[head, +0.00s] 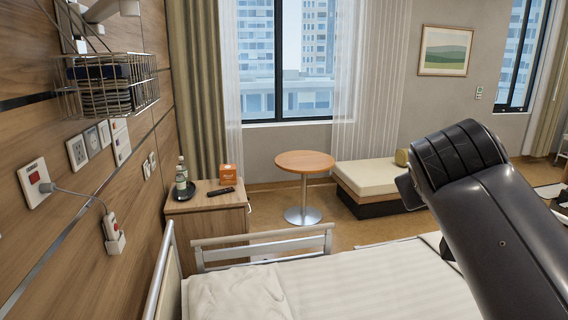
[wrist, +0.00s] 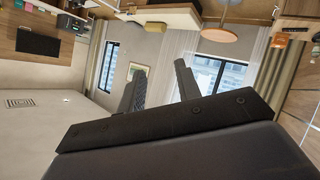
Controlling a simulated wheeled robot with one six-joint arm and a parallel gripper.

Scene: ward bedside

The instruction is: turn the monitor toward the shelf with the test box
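I cannot make out the monitor with certainty. A dark flat screen (wrist: 38,42) hangs on a wood panel at the upper left of the tilted, upside-down wrist view. In the head view, part of a white jointed fixture (head: 104,9) is cut off at the top left, and I cannot tell what it carries. No shelf with a test box is clearly identifiable. My gripper (wrist: 159,78) shows in the wrist view with its two dark fingers apart and nothing between them. It touches nothing there. In the head view my dark arm fills the right side.
A wire basket (head: 140,82) with dark contents juts from the left wall. A bedside cabinet (head: 207,224) holds a bottle (head: 181,178), an orange box (head: 228,174) and a dark remote (head: 221,191). The bed (head: 370,285) fills the front. A round table (head: 304,162) and bench (head: 372,181) stand beyond.

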